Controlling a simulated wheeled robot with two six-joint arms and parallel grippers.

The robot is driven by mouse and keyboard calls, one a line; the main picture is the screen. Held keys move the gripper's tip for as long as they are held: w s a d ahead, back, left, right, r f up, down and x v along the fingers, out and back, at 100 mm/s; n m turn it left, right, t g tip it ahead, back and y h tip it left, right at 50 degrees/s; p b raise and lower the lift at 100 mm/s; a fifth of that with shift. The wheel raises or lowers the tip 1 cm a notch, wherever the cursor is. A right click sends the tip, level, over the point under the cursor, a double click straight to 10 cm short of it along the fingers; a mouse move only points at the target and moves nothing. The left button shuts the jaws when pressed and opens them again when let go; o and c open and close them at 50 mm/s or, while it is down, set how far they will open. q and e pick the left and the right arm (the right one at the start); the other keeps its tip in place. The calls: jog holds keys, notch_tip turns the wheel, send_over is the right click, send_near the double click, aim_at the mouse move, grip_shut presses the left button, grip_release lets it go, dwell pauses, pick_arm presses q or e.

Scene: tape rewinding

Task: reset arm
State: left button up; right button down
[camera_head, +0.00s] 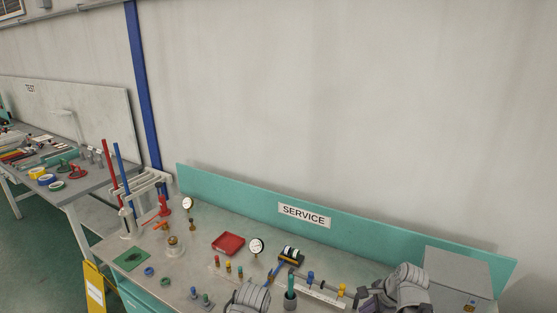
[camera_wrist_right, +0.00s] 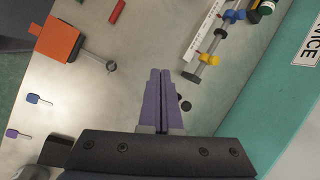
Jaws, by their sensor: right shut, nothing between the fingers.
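My right gripper (camera_wrist_right: 160,73) has purple fingers that are pressed together with nothing between them. In the wrist view they lie over bare grey bench top. In the head view the grey right arm (camera_head: 402,288) is at the bottom right, with purple finger parts (camera_head: 365,303) at its left side. My left arm (camera_head: 248,298) is at the bottom centre. A blue part (camera_head: 272,273) beyond it seems to be my left gripper, but its fingertips are too small to judge. The service bench (camera_head: 208,268) lies below both arms.
A dark holder with pale rolls (camera_head: 290,254), a green cup (camera_head: 290,300), a red tray (camera_head: 228,243), gauges (camera_head: 257,246) and a grey box (camera_head: 458,278) crowd the bench. The wrist view shows an orange block (camera_wrist_right: 58,38) and a valve row (camera_wrist_right: 208,58). A teal panel (camera_head: 365,235) closes the back.

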jog(key=s+a+n+g+h, duration=0.1)
jog(key=s+a+n, duration=0.2)
jog(key=a+n, duration=0.4)
jog(key=s+a+f+n+g+h, duration=0.1)
jog(key=s+a+n, duration=0.3)
jog(key=a+n, duration=0.2)
jog(key=s+a+f+n+g+h, duration=0.1)
jog(key=s+a+n+g+h, duration=0.1)
jog(key=s+a+n, duration=0.2)
jog(key=shift+a+n, duration=1.85)
jog(key=shift+n, duration=0.75)
jog(key=c, duration=1.6)
grip_release()
